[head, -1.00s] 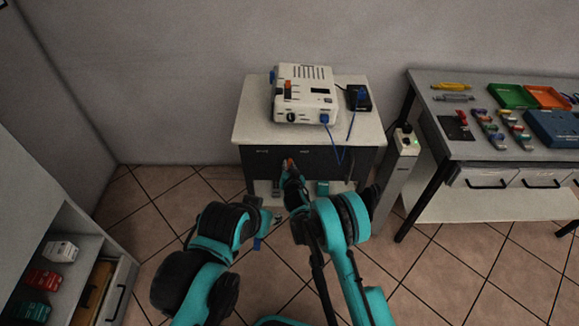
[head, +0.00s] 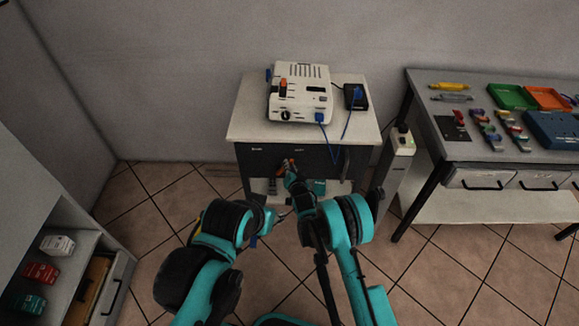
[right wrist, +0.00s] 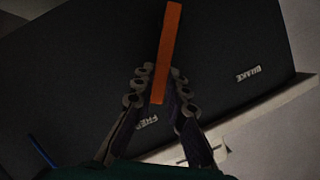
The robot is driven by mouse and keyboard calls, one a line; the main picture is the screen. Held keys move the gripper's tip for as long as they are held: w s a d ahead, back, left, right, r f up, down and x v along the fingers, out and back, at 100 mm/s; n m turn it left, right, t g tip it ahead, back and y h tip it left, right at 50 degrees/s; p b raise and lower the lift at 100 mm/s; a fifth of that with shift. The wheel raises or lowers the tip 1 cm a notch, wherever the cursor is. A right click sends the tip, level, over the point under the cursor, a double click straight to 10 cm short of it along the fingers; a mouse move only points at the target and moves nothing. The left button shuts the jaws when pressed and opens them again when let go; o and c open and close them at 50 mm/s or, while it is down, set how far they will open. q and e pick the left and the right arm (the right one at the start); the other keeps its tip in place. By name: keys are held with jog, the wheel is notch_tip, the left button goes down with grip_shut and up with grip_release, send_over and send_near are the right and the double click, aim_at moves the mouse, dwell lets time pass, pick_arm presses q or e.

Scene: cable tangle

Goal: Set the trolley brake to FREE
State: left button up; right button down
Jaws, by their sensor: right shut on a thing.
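The trolley (head: 245,122) is a pale-topped cabinet with a dark front panel. The panel carries a FREE label (right wrist: 146,121) and a BRAKE label (right wrist: 262,73), seen upside down in the right wrist view. An orange brake lever (right wrist: 168,45) stands out at the panel, its end beside FREE and away from BRAKE. My right gripper (right wrist: 160,88) is shut on the lever's end, with a finger on each side. In the head view my right gripper (head: 288,170) is at the panel front. My left gripper (head: 277,215) hangs low in front; its jaws are too small to read.
A white device (head: 300,95) and a black box (head: 356,97) with blue cables sit on the trolley. A shelf unit (head: 90,235) is at the lower left.

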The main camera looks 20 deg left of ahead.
jog(key=c, duration=1.5)
grip_release()
jog(key=shift+c, duration=0.2)
jog(key=v, duration=0.7)
jog(key=shift+s, duration=0.25)
jog(key=shift+d, duration=0.15)
